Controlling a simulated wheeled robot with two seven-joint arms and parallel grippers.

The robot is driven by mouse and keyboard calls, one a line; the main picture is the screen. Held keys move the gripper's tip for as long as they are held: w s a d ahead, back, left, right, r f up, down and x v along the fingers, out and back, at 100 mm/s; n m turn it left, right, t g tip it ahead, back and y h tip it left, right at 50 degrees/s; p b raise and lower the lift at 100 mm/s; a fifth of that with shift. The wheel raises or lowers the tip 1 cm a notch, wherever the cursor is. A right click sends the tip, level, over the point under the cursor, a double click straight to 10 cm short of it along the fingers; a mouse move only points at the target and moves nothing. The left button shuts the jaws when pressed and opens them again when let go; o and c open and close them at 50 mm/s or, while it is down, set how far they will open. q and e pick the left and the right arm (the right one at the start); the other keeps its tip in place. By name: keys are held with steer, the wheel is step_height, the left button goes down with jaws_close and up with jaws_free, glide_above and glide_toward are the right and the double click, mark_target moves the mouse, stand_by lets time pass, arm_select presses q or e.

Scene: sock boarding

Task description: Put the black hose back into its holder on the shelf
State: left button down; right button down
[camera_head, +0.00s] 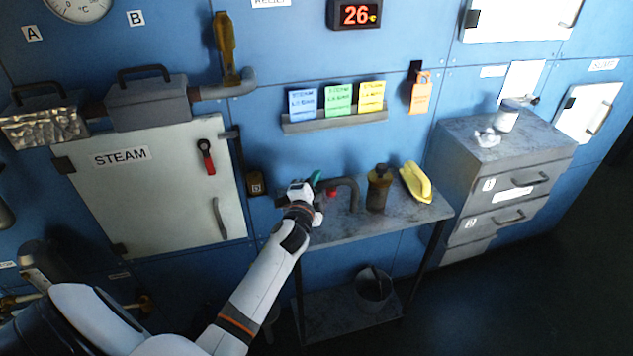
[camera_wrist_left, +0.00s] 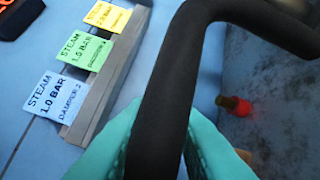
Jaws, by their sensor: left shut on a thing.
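The black hose (camera_head: 350,184) is a bent dark tube above the left part of the grey wall shelf (camera_head: 348,228). My left gripper (camera_head: 314,182) is at the shelf's left end, with its teal fingers shut on the hose. In the left wrist view the hose (camera_wrist_left: 180,75) runs up from between the teal fingers (camera_wrist_left: 165,150) and bends to the right. A small red-tipped part (camera_wrist_left: 235,105) lies beside it; red also shows near the gripper in the head view. I cannot make out the holder. My right gripper is not in view.
A brown bottle (camera_head: 378,190) and a yellow cloth-like item (camera_head: 415,183) stand right of the hose. A card rack (camera_head: 335,120) is on the wall above. A bucket (camera_head: 373,288) sits below. A drawer cabinet (camera_head: 505,180) stands at right, the STEAM door (camera_head: 150,200) at left.

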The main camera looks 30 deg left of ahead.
arm_select(q)
steer(key=shift+f+b, duration=1.15)
steer(key=shift+f, duration=0.15)
steer(key=c, duration=1.2)
jaws_free()
steer(key=b+v, duration=0.1)
steer(key=v, duration=1.1)
steer(key=shift+b, duration=0.3)
